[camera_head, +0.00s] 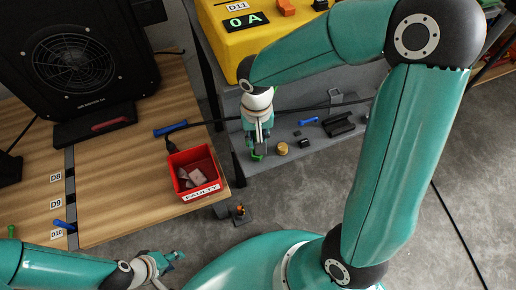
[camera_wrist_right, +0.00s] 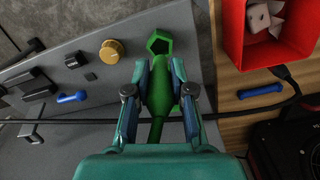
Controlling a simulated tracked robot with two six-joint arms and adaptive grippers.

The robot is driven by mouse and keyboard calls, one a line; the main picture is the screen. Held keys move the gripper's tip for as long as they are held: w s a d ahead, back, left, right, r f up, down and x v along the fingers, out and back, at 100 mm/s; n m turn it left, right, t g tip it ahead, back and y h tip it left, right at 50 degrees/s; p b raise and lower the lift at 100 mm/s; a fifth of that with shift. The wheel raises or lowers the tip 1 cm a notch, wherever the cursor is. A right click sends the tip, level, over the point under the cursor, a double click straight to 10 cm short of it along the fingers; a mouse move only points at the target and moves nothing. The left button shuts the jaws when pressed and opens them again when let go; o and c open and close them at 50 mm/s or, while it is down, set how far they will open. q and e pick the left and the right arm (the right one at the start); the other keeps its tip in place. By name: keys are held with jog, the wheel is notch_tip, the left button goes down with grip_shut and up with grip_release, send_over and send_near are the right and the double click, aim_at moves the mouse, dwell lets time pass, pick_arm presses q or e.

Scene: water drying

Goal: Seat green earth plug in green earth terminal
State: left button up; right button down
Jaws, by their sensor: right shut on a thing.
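My right gripper (camera_wrist_right: 160,72) is shut on a green plug (camera_wrist_right: 157,131), whose body shows between the fingers in the right wrist view. Just beyond the fingertips is a green piece with a dark angular opening (camera_wrist_right: 159,43), which looks like the earth terminal. It lines up with the plug, but I cannot tell whether they touch or are seated. In the head view the right gripper (camera_head: 257,150) points down over the front edge of the grey shelf, with a bit of green at its tips. My left gripper (camera_head: 171,268) is open and empty at the bottom.
A gold knob (camera_head: 282,148), a blue piece (camera_head: 308,121) and dark blocks (camera_head: 339,124) are on the grey shelf (camera_head: 310,152). A red FAULTY bin (camera_head: 194,172) stands on the wooden bench (camera_head: 120,205). A black cable crosses behind the right gripper. A yellow unit (camera_head: 228,44) stands above.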

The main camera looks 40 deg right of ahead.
jog(key=shift+f+b, duration=0.6)
jog(key=shift+f, duration=1.85)
jog(key=shift+f, duration=0.15)
jog(key=c, duration=1)
grip_release()
jog(key=shift+r, duration=0.3)
notch_tip(320, 180, up, 12)
jog(key=p, duration=0.3)
jog(key=shift+f, duration=0.1)
